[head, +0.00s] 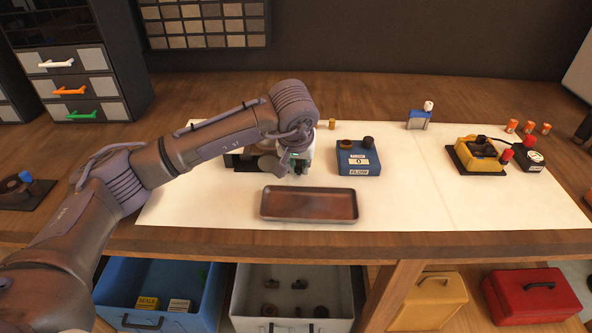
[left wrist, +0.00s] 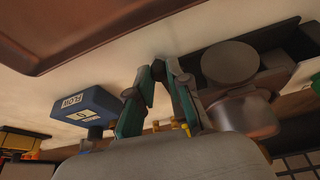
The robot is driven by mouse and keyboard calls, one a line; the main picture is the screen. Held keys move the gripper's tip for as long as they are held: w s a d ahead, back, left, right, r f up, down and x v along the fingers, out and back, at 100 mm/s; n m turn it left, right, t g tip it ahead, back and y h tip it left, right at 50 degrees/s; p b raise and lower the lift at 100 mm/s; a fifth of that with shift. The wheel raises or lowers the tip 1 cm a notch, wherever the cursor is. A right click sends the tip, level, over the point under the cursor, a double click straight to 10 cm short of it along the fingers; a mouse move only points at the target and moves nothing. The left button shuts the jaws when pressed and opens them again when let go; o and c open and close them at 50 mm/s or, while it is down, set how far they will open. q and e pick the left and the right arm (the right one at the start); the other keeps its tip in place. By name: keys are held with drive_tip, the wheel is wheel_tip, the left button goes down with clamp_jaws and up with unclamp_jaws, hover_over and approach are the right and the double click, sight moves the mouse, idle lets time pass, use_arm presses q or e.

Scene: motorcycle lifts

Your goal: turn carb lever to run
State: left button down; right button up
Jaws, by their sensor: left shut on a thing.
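The carburetor (head: 268,164) is a grey metal unit on a dark base, standing on the white mat left of the blue flow box. My left arm covers much of it in the head view. In the left wrist view its round grey body (left wrist: 229,63) is right of the fingers. My left gripper (head: 298,167) points down at the carburetor's right side. Its green-padded fingers also show in the left wrist view (left wrist: 158,75), closed in on the carb lever. The lever is hidden by the fingers, so its setting cannot be read. My right gripper is not in view.
A rusty-brown tray (head: 308,204) lies in front of the carburetor. The blue flow box (head: 358,160) stands close on the right. A yellow unit (head: 478,154) and a black box with a red knob (head: 531,153) are farther right. The mat between is clear.

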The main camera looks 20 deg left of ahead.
use_arm(q)
drive_tip(key=shift+w+d+n+y+b, duration=0.25)
drive_tip(key=shift+n+b, duration=0.2)
drive_tip(key=shift+n, duration=0.45)
drive_tip(key=n, duration=0.1)
drive_tip(key=n+y+b, duration=0.1)
drive_tip(key=shift+w+d+n+g, duration=0.1)
drive_tip(key=shift+w+n+g, duration=0.2)
drive_tip(key=shift+w+n, duration=0.1)
drive_tip(key=n, duration=0.1)
drive_tip(key=n+y, duration=0.1)
drive_tip(key=shift+w+n+g, duration=0.3)
drive_tip(key=shift+w, duration=0.05)
drive_tip(key=shift+w+n+g+y+b, duration=0.15)
drive_tip(key=shift+w+n+g+y, duration=0.05)
drive_tip(key=shift+n, duration=0.5)
drive_tip(key=shift+w+n+g+y+b, duration=0.15)
drive_tip(key=shift+w+n+g, duration=0.05)
drive_tip(key=shift+n, duration=0.5)
drive_tip(key=c, duration=1.1)
unclamp_jaws()
